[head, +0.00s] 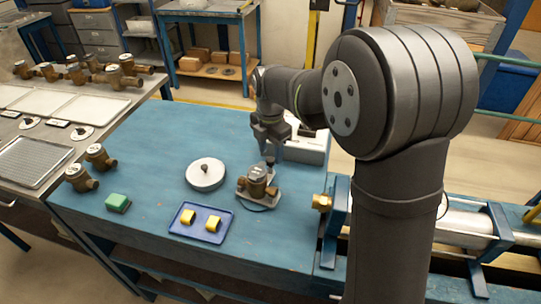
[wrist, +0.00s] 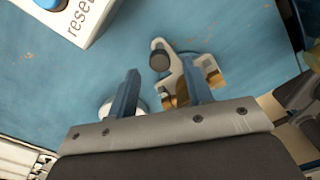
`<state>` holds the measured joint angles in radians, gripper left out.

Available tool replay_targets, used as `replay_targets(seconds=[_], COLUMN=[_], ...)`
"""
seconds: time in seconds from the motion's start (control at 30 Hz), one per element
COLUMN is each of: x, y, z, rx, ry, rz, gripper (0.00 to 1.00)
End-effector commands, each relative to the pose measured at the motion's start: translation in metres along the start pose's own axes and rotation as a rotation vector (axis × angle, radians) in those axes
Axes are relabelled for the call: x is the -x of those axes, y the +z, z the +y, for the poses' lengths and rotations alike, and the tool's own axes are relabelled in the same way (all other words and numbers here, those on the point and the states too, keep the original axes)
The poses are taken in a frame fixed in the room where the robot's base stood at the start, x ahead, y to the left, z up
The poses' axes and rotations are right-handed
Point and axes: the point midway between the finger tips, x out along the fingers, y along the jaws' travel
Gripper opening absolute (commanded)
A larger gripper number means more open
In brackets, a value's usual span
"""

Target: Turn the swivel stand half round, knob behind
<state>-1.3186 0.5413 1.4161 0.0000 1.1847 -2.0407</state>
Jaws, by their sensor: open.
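The swivel stand is a small grey plate (head: 243,197) on the blue bench, with a brass meter (head: 257,185) on it. In the wrist view the stand's plate (wrist: 188,60) and part of the brass meter (wrist: 182,96) show, partly covered by the right finger. The stand's dark knob (head: 270,161) is on its far side in the head view; it also shows in the wrist view (wrist: 159,55). My gripper (head: 270,142) is open and empty above the far side of the stand. In the wrist view the knob appears between and beyond its fingertips (wrist: 160,68).
A pale box (head: 305,147) marked "reset" stands behind the stand. A round grey disc (head: 205,174) lies left of it, and a blue tray (head: 202,229) with yellow pieces in front. A green block (head: 118,203) and brass meters (head: 80,177) stand further left. A brass fitting (head: 321,202) is at right.

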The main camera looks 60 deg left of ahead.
Motion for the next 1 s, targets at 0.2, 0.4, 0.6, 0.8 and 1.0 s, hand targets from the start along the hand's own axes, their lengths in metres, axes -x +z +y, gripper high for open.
replay_targets(seconds=[0.2, 0.4, 0.6, 0.8, 1.0], x=[-0.022, -0.025, -0.024, -0.024, -0.024], y=[0.000, 0.000, 0.000, 0.000, -0.001], z=[0.000, 0.000, 0.000, 0.000, 0.003], rx=[0.000, 0.000, 0.000, 0.000, 0.035], ry=[-0.001, 0.001, 0.001, 0.001, 0.000], rz=[0.001, 0.000, 0.000, 0.000, 0.000], gripper=[0.46, 0.46, 0.32, 0.00, 0.00])
